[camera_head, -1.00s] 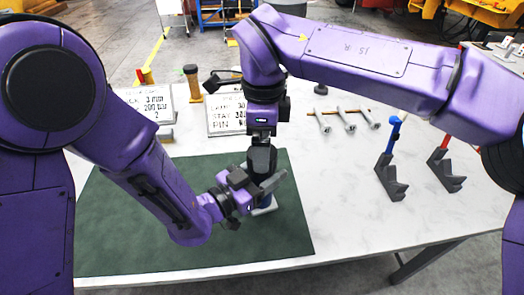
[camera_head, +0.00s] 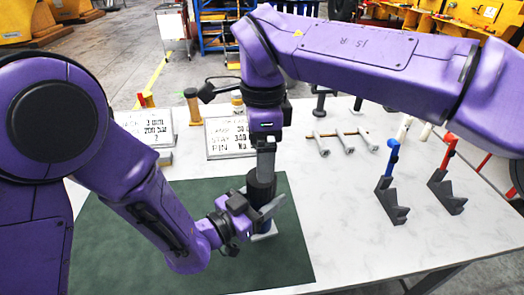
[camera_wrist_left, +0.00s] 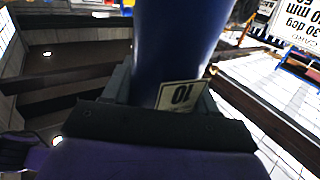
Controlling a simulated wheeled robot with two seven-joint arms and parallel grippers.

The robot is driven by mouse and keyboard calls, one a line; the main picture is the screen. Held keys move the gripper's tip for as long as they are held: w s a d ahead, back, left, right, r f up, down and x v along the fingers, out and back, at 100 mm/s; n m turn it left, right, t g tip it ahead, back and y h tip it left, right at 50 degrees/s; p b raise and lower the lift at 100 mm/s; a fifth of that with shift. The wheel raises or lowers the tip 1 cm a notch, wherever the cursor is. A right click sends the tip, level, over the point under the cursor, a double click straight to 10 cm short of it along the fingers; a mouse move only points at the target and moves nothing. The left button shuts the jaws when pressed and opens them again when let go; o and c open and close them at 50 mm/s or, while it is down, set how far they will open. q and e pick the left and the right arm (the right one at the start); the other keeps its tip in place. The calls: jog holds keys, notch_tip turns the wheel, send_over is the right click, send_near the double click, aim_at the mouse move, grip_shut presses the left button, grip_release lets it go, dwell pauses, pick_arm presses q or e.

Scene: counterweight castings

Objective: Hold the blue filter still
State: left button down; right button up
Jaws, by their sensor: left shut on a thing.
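The blue filter (camera_head: 266,226) stands upright on a small pale base (camera_head: 264,237) on the green mat (camera_head: 120,240), mostly hidden by my grippers in the head view. In the left wrist view it is a large blue cylinder (camera_wrist_left: 178,35) with a pale label reading 10. My left gripper (camera_head: 260,211) is shut around the filter from the left. My right gripper (camera_head: 264,172) points down from above at a black cylinder (camera_head: 262,187) on top of the filter. Its fingers show nearly edge-on, so I cannot tell whether they grip.
Sign cards (camera_head: 231,137) and a brown-handled post (camera_head: 193,106) stand behind the mat. Several metal bolts (camera_head: 343,142) lie on a rack. A blue-topped stand (camera_head: 391,185) and a red-topped stand (camera_head: 446,180) are at right. The white table between is clear.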

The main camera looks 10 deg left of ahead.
jog(key=shift+s+f, duration=0.1)
jog(key=shift+f, duration=0.3)
notch_tip(320, 180, down, 7)
jog(key=shift+a+f, duration=0.1)
jog(key=c, duration=1)
jog(key=m, duration=0.3)
jog(key=shift+c, duration=0.3)
jog(key=o, duration=1.2)
jog(key=shift+c, duration=0.2)
